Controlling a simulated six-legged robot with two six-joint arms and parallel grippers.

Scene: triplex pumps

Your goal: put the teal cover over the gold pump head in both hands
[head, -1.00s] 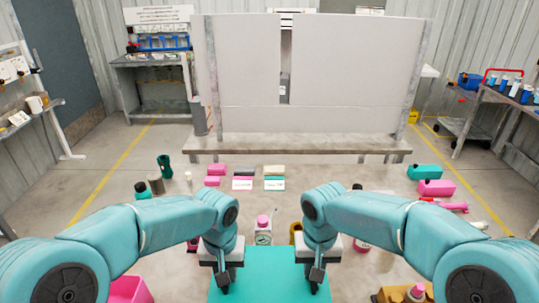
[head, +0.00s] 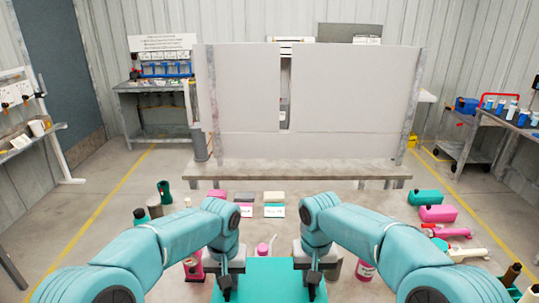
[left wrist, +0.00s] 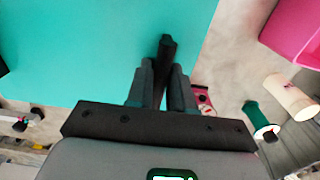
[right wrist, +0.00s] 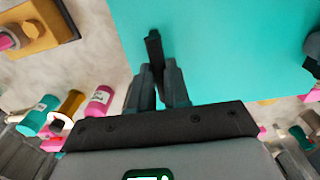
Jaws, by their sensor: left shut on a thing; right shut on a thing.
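The teal cover (head: 270,278) is a wide, flat-looking panel at the bottom middle of the head view, between my two grippers. My left gripper (head: 228,291) is shut on a dark handle (left wrist: 167,47) at the cover's left side. My right gripper (head: 313,289) is shut on a similar dark handle (right wrist: 153,46) at its right side. The cover fills much of the left wrist view (left wrist: 90,50) and the right wrist view (right wrist: 230,50). A gold block (right wrist: 45,22), perhaps the gold pump head, is partly in the right wrist view, apart from the cover.
A pink bin (left wrist: 296,28) is near the left side. Teal (head: 425,197) and pink (head: 438,213) containers lie at right.

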